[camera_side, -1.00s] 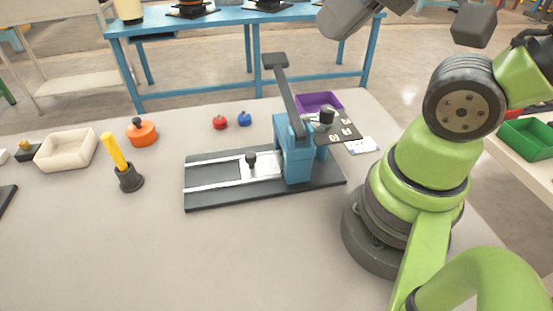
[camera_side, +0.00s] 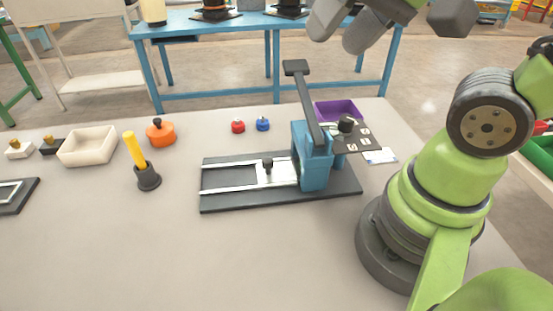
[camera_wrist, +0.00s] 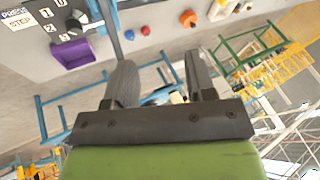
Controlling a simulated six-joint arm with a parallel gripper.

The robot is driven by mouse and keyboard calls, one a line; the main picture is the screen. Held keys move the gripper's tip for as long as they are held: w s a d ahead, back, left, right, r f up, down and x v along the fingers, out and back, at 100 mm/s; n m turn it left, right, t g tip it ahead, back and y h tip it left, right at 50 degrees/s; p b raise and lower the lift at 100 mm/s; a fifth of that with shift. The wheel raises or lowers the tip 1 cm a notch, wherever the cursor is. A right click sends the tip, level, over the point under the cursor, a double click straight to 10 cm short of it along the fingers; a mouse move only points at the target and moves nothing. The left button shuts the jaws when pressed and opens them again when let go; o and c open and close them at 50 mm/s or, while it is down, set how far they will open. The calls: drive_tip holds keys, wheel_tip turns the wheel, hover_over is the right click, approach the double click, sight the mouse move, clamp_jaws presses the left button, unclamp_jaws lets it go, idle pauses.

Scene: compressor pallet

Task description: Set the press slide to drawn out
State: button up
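The press has a blue body (camera_side: 316,167) on a dark base (camera_side: 225,205), with a long grey lever (camera_side: 307,100) rising from it in the side view. The press slide (camera_side: 284,172) is a light plate with a black knob (camera_side: 268,166), lying between two pale rails. It sits by the left side of the blue body; the rails run on further left. My gripper (camera_side: 345,24) is high above and behind the press, away from the slide. In the wrist view its two fingers (camera_wrist: 163,78) are apart with nothing held between them.
Red (camera_side: 238,126) and blue (camera_side: 262,124) knobbed pieces, an orange pot (camera_side: 160,132), a yellow-handled tool (camera_side: 135,149) and a cream tray (camera_side: 88,147) lie left. The front table is clear.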

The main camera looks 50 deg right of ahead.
drive_tip(key=w+f+m+g, duration=0.3)
drive_tip(key=w+f+m, duration=0.3)
drive_tip(key=w+f, duration=0.15)
drive_tip(key=m+g+h, duration=0.2)
drive_tip(key=m+g, duration=0.1)
drive_tip(key=m, duration=0.3)
hover_over(267, 160)
wheel_tip(267, 160, down, 9)
wheel_tip(267, 160, down, 10)
drive_tip(key=shift+f, duration=0.25)
